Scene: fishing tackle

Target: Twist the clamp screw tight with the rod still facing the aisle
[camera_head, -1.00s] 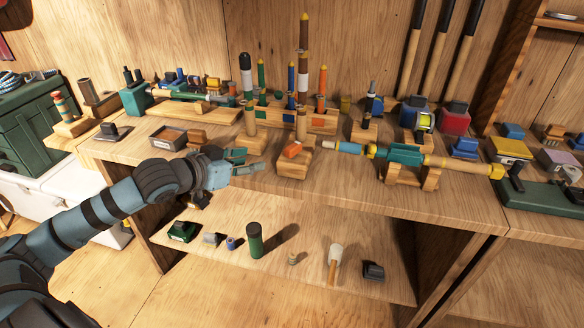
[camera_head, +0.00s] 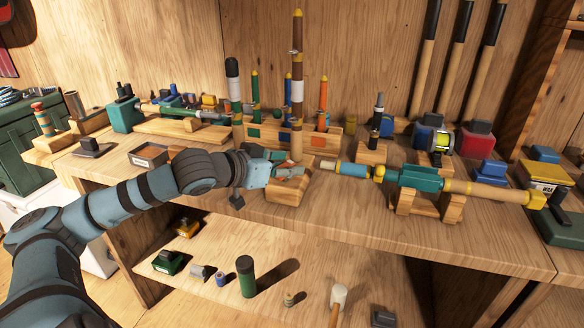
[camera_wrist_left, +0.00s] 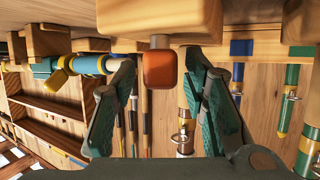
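The orange clamp screw knob (camera_wrist_left: 160,70) is on a wooden block (camera_head: 288,192) at the front of the bench. My left gripper (camera_head: 288,166) reaches it from the left. In the left wrist view the teal fingers stand apart on either side of the knob, with a gap on both sides. The gripper is open and partly hides the knob in the head view. A rod (camera_head: 465,188) with a teal seat and blue and yellow bands lies level, pointing left-right, on a wooden cradle (camera_head: 433,207) right of the block. My right gripper is not in view.
Tall upright rods and floats (camera_head: 297,70) stand close behind the block. The lower shelf holds a green cylinder (camera_head: 246,276) and several small items. Reels and a yellow tin (camera_head: 546,173) stand at the right.

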